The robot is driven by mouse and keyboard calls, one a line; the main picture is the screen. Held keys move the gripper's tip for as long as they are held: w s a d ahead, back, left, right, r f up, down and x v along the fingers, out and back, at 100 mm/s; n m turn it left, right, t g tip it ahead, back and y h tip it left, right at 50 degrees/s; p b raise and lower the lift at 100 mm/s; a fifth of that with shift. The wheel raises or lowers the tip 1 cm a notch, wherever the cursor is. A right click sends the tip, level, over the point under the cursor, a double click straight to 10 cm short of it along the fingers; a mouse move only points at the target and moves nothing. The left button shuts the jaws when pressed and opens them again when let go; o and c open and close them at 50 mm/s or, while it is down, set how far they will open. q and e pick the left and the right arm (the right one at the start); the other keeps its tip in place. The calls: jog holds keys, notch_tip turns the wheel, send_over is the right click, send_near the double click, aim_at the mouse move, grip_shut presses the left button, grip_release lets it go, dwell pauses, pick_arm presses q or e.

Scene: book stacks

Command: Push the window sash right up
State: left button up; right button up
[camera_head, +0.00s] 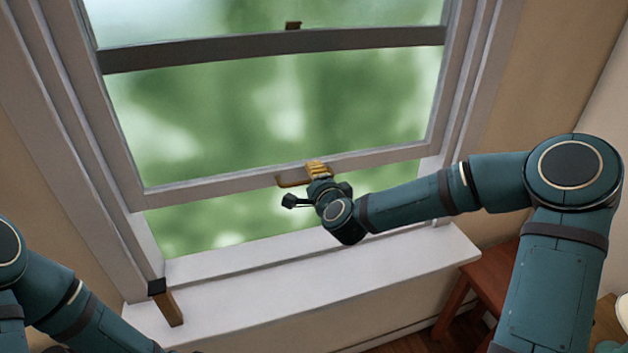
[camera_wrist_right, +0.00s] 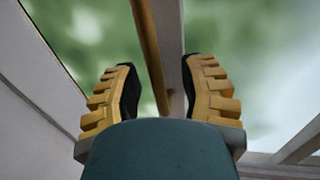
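The window's lower sash (camera_head: 250,176) is partly raised, with a gap showing between its bottom rail and the white sill (camera_head: 300,285). A brass bar handle (camera_head: 289,183) is on the bottom rail; it also shows in the right wrist view (camera_wrist_right: 146,40). My right gripper (camera_head: 317,168) is at this handle, near the middle of the rail. In the right wrist view its yellow ridged fingers (camera_wrist_right: 160,95) are apart, with the bar running between them. I cannot tell whether they touch it. My left arm shows at the lower left, its gripper out of view.
A wooden piece with a dark end (camera_head: 172,307) is at the sill's left end. A reddish-brown wooden table (camera_head: 492,278) stands at right, beyond the sill.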

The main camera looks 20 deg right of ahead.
jog(key=v, duration=1.2)
jog(key=shift+a+f, duration=0.1)
jog(key=shift+f, duration=0.1)
jog(key=s+a+f+n+g+y+b, duration=0.1)
jog(key=s+a+f+n+g+y, duration=0.2)
jog(key=f, duration=0.7)
jog(key=s+a+f+n+g+b, duration=0.1)
jog(key=a+f+n+g+b, duration=0.3)
jog(key=f, duration=0.6)
jog(key=s+a+f+n+g, duration=0.1)
jog(key=s+f+n+g, duration=0.5)
jog(key=s+f, duration=0.6)
notch_tip(320, 180, down, 5)
jog(key=n, duration=0.2)
jog(key=shift+s+r+n+g, duration=0.15)
jog(key=shift+s+n+g, duration=0.15)
jog(key=shift+n, duration=0.1)
